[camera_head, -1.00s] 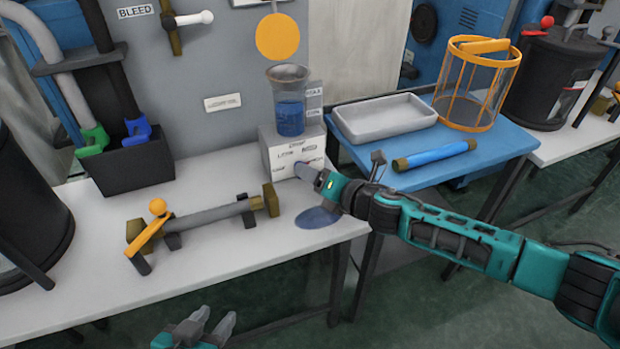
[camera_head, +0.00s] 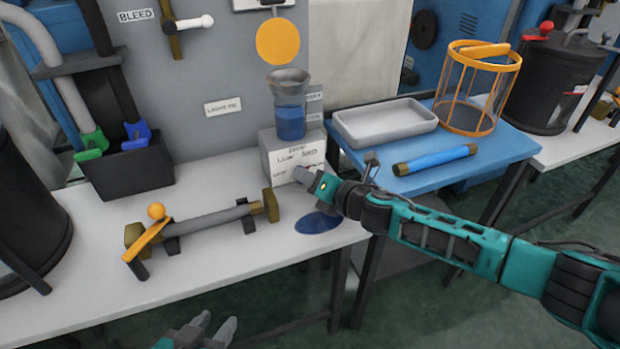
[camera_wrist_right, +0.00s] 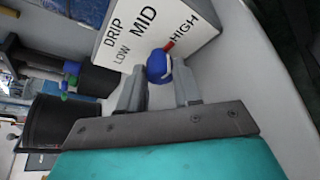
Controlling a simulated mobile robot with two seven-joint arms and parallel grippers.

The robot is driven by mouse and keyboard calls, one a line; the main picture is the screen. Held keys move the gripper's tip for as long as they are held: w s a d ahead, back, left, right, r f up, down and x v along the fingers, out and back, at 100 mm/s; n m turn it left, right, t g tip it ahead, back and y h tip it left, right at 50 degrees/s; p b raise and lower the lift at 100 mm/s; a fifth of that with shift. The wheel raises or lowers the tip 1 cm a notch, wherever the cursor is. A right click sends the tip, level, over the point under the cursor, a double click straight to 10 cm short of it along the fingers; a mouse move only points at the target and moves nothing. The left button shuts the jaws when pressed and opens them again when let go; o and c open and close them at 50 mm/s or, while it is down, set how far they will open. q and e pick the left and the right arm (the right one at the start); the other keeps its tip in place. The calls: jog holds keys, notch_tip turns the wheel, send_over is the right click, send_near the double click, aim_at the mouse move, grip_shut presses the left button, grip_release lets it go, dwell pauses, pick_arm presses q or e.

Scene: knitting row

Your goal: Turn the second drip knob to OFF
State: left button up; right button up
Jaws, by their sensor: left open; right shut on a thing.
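The drip knob (camera_wrist_right: 158,66) is a small blue knob with a red pointer on the sloped face of a white box (camera_wrist_right: 125,25). The face reads DRIP, LOW, MID and HIGH; I see no OFF label. The pointer is toward HIGH. My right gripper (camera_wrist_right: 158,88) is shut on the knob, one finger on each side. In the head view, my right gripper (camera_head: 306,176) is at the front of the white box (camera_head: 283,160) and hides the knob. My left gripper (camera_head: 214,328) is open and empty at the bottom edge, in front of the table. Only one drip knob is identifiable.
A cup of blue liquid (camera_head: 290,120) stands on the box, with a blue puddle (camera_head: 318,223) in front. A grey bar with an orange lever (camera_head: 150,238) lies left. A blue table (camera_head: 480,170) at right bears a tray (camera_head: 385,120), wire basket (camera_head: 478,85) and blue roll (camera_head: 435,160).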

jog(key=shift+c, duration=1)
jog(key=shift+r+p, duration=0.15)
jog(key=shift+p, duration=0.45)
jog(key=n+h+p, duration=0.1)
jog(key=p, duration=0.1)
jog(key=n+p, duration=0.1)
jog(key=p, duration=0.2)
jog(key=n+h+p, duration=0.1)
jog(key=p, duration=0.1)
jog(key=shift+s+a+r+h, duration=0.1)
jog(key=shift+a+r+h, duration=0.15)
jog(key=shift+h, duration=0.05)
jog(key=shift+n+p, duration=0.4)
jog(key=shift+p, duration=0.1)
jog(key=shift+f+n+h+p, duration=0.15)
jog(key=shift+n+h+p, duration=0.25)
jog(key=shift+p, duration=0.2)
jog(key=shift+f, duration=0.1)
